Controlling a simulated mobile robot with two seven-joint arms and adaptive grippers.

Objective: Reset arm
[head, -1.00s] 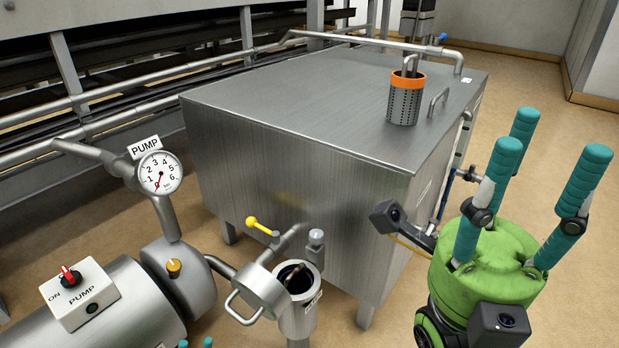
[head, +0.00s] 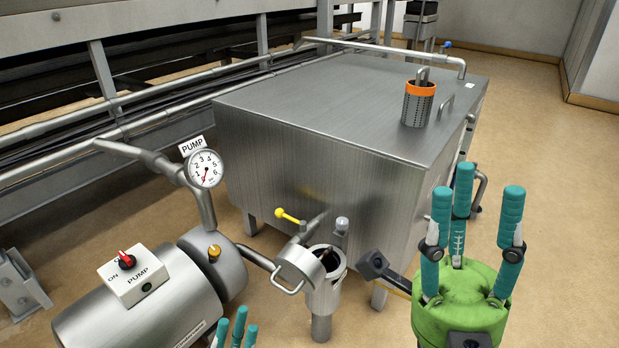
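My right gripper (head: 477,192) is at the lower right, green with teal fingers pointing up. Its fingers stand apart with nothing between them, in front of the steel tank's (head: 320,160) right end. My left gripper (head: 236,322) shows only as teal fingertips at the bottom edge, in front of the pump. Its palm is out of frame, so its opening is unclear. I see nothing held at the visible tips.
The pump (head: 150,310) with its red-knobbed switch box (head: 135,277) and gauge (head: 204,169) stands at left. An open strainer housing (head: 322,290) with a yellow-handled valve (head: 288,216) is near centre. A perforated basket (head: 417,106) stands on the tank. Floor is clear at right.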

